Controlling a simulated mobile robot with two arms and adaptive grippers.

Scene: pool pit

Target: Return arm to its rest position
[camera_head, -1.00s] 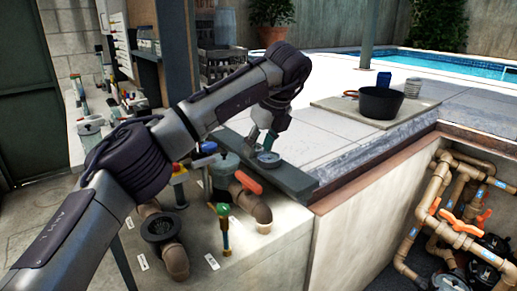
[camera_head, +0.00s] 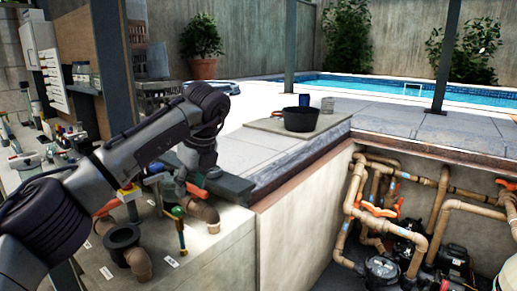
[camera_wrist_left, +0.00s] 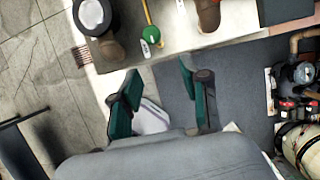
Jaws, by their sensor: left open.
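My left arm (camera_head: 140,150) comes in from the left in the head view, bent at the elbow and reaching over the concrete ledge. My left gripper (camera_head: 180,186) points down near the pipe fittings and is partly hard to make out against them. In the left wrist view the two green fingers of my left gripper (camera_wrist_left: 160,95) are spread apart with nothing between them. The ledge edge and a dark floor lie beyond the fingers. My right gripper is not in view.
On the ledge stand a black-capped pipe (camera_head: 123,240), a green-topped valve (camera_head: 178,213) and an orange-handled pipe (camera_head: 205,208). A pit with brown pipes (camera_head: 440,215) opens at right. A black pot (camera_head: 300,119) sits on a slab. A dark post (camera_head: 108,65) stands behind my arm.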

